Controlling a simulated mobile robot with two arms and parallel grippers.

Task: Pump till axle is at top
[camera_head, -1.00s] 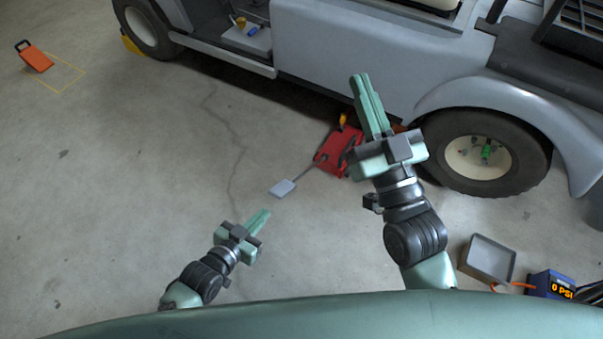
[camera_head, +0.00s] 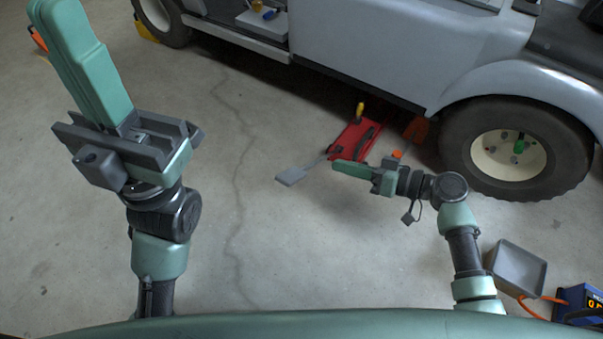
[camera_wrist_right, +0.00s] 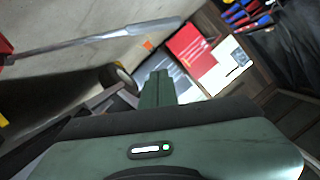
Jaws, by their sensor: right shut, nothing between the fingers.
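The red floor jack (camera_head: 355,136) sits on the concrete floor beside the grey cart (camera_head: 400,45), partly under its side. The grey pedal (camera_head: 291,176) sticks out from the jack toward the lower left. In the right wrist view, the pedal and its bar (camera_wrist_right: 130,33) cross the upper left. My right gripper (camera_head: 338,167) is shut and empty, pointing left just right of the pedal, apparently apart from it. My left gripper (camera_head: 62,18) looks shut and empty, raised at the left. The axle is hidden beneath the cart.
The cart's wheel (camera_head: 515,150) stands right of the jack, and a yellow chock (camera_head: 146,32) sits by its far wheel. A grey tray (camera_head: 515,268) and a blue gauge box (camera_head: 580,300) lie at lower right. The floor left of the pedal is clear.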

